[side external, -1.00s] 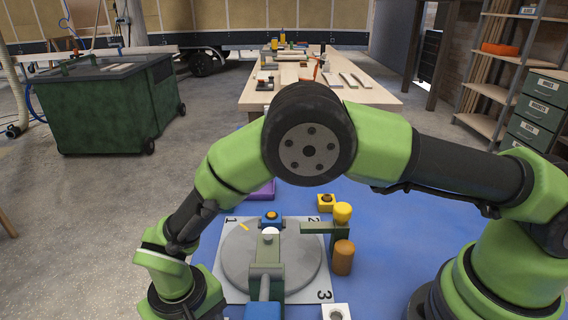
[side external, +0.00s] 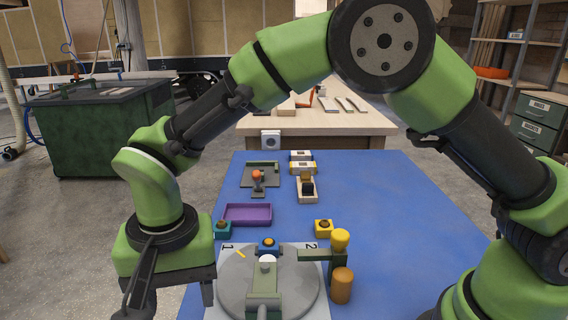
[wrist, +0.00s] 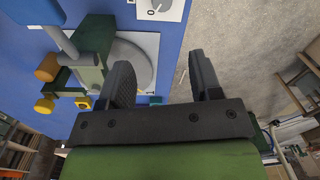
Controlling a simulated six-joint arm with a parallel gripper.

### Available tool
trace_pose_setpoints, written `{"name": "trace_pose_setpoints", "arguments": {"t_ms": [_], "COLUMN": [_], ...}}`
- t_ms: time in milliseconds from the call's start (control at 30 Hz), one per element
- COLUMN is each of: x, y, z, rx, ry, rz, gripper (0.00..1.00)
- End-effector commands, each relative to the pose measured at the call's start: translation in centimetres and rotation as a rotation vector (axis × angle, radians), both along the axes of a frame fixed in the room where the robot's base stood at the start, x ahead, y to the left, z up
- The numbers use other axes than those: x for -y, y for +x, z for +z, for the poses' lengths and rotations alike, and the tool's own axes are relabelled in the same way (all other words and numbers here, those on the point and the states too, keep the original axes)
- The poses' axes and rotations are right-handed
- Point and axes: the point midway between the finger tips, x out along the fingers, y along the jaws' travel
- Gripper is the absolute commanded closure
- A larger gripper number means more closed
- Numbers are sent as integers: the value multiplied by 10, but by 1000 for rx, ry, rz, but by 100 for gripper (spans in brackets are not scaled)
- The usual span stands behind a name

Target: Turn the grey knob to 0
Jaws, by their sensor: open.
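A grey knob (wrist: 157,4) sits on a white plate (wrist: 172,14) with a 0 mark at the top edge of the wrist view; the plate is cut off by the frame. I cannot read the knob's pointer. My gripper (wrist: 160,68) is open and empty, pointing down beside the blue mat's edge. It also shows at the lower left of the side external view (side external: 172,295), left of the round grey turntable (side external: 300,285). The fingers are apart from the knob. I cannot make out the knob in the side external view.
The turntable's plate carries numbers, with a green post and a yellow-topped lever (side external: 340,238) beside it. A purple tray (side external: 248,214), a blue button box (side external: 268,244) and a yellow one (side external: 324,228) lie behind. The blue mat's right part (side external: 410,220) is clear.

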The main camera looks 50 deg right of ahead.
Motion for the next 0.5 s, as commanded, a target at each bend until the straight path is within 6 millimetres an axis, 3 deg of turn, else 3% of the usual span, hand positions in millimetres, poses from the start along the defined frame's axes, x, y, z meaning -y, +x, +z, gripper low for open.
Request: {"name": "trace_pose_setpoints", "arguments": {"t_ms": [500], "x": [69], "y": [0], "z": [88], "rx": [113], "ry": [99], "rz": [29], "gripper": [42]}}
